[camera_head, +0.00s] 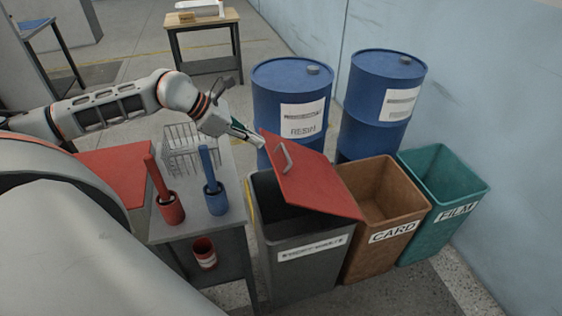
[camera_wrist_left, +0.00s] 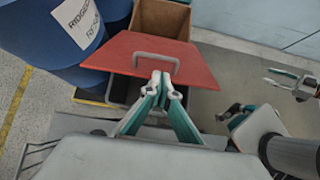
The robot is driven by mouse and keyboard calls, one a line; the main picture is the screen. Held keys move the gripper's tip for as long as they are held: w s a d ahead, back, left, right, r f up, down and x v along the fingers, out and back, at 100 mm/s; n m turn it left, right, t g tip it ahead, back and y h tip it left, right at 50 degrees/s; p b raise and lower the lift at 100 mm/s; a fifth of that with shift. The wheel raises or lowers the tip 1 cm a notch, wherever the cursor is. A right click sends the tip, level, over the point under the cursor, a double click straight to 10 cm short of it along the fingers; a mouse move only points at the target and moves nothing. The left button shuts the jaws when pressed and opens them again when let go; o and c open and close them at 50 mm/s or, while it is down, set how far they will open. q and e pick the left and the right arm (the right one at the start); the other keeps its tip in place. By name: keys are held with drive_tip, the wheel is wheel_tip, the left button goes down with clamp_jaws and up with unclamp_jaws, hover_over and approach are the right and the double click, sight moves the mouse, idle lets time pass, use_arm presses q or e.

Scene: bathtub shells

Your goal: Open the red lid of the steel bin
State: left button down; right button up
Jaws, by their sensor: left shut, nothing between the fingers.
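The grey steel bin (camera_head: 300,268) stands beside the workbench, with a white label on its front. Its red lid (camera_head: 320,185) is tilted up at the left, and the dark inside shows below the raised edge. The lid's pale handle (camera_head: 286,157) is on the upper face; it also shows in the left wrist view (camera_wrist_left: 155,62). My left gripper (camera_head: 259,143) is shut and empty at the lid's raised edge; whether it touches is unclear. Its fingertips (camera_wrist_left: 161,80) show just below the handle. Part of my right gripper (camera_wrist_left: 238,112) shows at the right; its finger opening is unclear.
An open brown CARD bin (camera_head: 382,244) and green FILM bin (camera_head: 436,235) stand to the right. Blue drums (camera_head: 290,90) stand behind. The workbench (camera_head: 215,232) at the left holds a wire rack (camera_head: 190,148) and red (camera_head: 171,208) and blue (camera_head: 216,200) tools.

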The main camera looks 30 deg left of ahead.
sight(280, 163)
use_arm(q)
drive_tip(key=x, duration=1)
drive_tip(key=shift+w+a+f, duration=0.1)
drive_tip(key=shift+a+f, duration=0.05)
drive_tip(key=shift+f, duration=0.25)
drive_tip(key=shift+r, duration=0.1)
